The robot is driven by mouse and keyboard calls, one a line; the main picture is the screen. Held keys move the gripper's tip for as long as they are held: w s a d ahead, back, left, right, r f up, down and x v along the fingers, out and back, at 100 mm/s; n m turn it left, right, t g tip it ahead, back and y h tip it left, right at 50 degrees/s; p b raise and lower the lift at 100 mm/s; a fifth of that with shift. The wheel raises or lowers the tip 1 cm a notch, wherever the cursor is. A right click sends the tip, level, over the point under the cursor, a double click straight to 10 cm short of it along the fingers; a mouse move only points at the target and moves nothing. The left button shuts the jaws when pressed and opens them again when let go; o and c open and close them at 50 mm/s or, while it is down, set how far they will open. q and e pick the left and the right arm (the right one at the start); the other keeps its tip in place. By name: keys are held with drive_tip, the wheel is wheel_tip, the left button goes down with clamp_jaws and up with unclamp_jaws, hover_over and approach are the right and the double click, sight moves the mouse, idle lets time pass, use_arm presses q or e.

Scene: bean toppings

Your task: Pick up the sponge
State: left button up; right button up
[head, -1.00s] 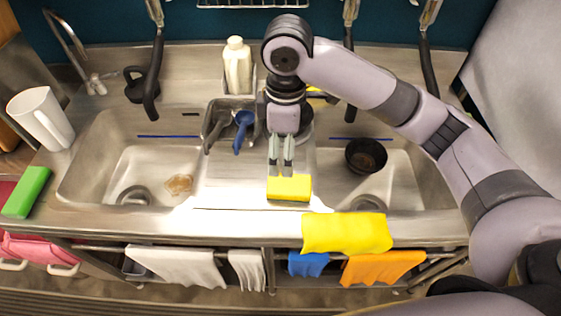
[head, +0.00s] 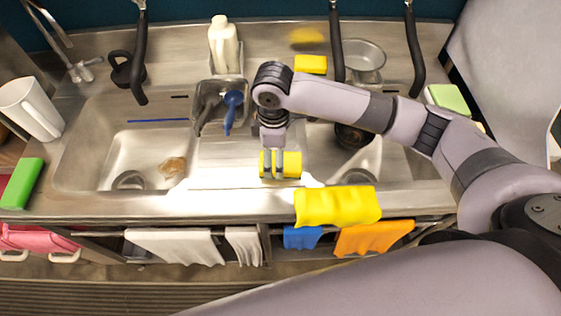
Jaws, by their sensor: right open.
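A yellow sponge (head: 292,165) lies on the metal strip between the two sink basins, near the front edge of the counter. My right gripper (head: 273,175) points down at its left part. Its two fingers are open and overlap the sponge in the picture, with yellow showing on either side of them. I cannot tell whether the fingers touch it. My left gripper is not in view.
A yellow cloth (head: 337,206) hangs over the front edge, right of the sponge. A dark bowl (head: 350,138) sits in the right basin, partly behind my arm. A small bin (head: 209,92) with a blue brush (head: 232,108) stands behind. Another yellow sponge (head: 310,64) lies at the back.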

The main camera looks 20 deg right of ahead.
sight(274, 161)
drive_tip(key=f, duration=0.2)
drive_tip(key=f+p, duration=0.1)
drive_tip(key=shift+w+f, duration=0.25)
drive_tip(key=shift+f, duration=0.15)
drive_tip(key=shift+s+f, duration=0.1)
drive_tip(key=shift+f, duration=0.2)
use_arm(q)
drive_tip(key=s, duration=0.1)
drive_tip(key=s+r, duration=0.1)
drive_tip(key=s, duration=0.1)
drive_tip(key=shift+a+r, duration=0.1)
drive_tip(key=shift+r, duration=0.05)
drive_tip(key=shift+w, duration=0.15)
use_arm(e)
drive_tip(key=shift+c, duration=0.2)
drive_tip(key=c, duration=0.4)
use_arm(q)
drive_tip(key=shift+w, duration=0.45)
use_arm(e)
drive_tip(key=c, duration=0.7)
